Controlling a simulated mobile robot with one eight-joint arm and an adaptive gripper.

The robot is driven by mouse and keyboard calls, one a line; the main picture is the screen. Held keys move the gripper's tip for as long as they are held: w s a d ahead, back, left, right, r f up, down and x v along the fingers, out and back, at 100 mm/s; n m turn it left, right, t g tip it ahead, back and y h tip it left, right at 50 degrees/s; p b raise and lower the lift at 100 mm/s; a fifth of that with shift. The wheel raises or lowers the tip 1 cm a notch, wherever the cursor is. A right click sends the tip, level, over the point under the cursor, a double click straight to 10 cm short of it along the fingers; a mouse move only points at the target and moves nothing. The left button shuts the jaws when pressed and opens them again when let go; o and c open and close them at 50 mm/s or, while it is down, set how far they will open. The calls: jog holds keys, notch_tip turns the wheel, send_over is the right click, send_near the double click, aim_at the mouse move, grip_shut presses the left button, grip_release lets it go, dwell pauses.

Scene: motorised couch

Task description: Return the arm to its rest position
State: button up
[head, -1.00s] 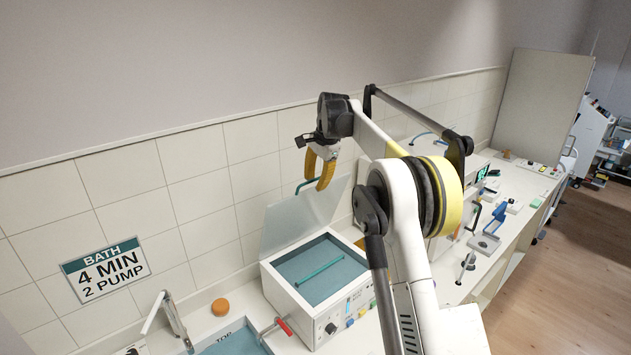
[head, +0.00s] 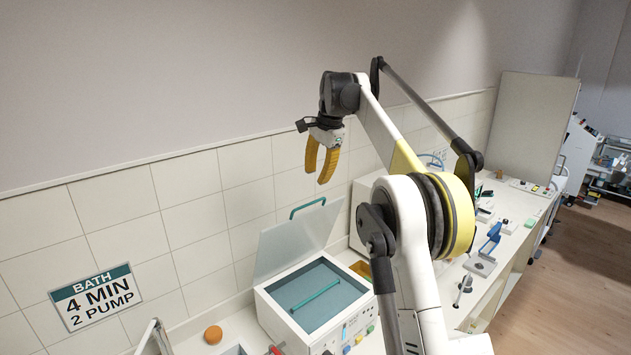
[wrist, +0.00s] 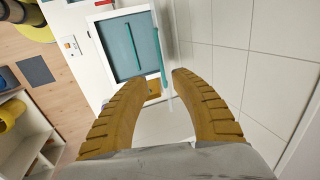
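My gripper (head: 321,166) has yellow fingers and hangs from my raised arm, above and behind the open-lidded bath box in the head view. The fingers are spread apart with nothing between them. In the wrist view the ribbed fingers (wrist: 157,92) frame a clear gap, so it is open and empty. The arm is bent, with its forearm rising to the wrist and the gripper pointing down.
The white bath box (head: 281,318) stands on the counter with its clear lid (head: 291,241) raised below my gripper. A tiled wall (head: 188,193) with a bath sign (head: 97,298) is close behind. Small devices (head: 489,240) stand to the right. An orange knob-like object (head: 213,334) sits left.

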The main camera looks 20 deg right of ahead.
jog(key=shift+f, duration=0.1)
dwell(0.3)
jog(key=s+a+f+n+t+b, duration=0.1)
jog(key=s+a+f+n+b, duration=0.25)
jog(key=s+f+b, duration=0.65)
jog(key=s+a+f+n+t+b, duration=0.1)
jog(key=s+a+f+n+b, duration=0.25)
jog(key=s+f+b, duration=0.55)
jog(key=s+a+f+n+t+b, duration=0.1)
jog(key=s+a+f+n+b, duration=0.4)
jog(key=s, duration=0.8)
jog(key=s+f+n+b, duration=0.1)
jog(key=s+f+b, duration=0.2)
jog(key=f, duration=0.6)
jog(key=s+f+n+t+h+b, duration=0.1)
jog(key=s+f+b, duration=0.3)
jog(key=s+f, duration=0.3)
notch_tip(320, 180, down, 3)
jog(key=shift+s+a+f, duration=0.1)
jog(key=shift+s+a, duration=0.1)
jog(key=shift+s, duration=0.2)
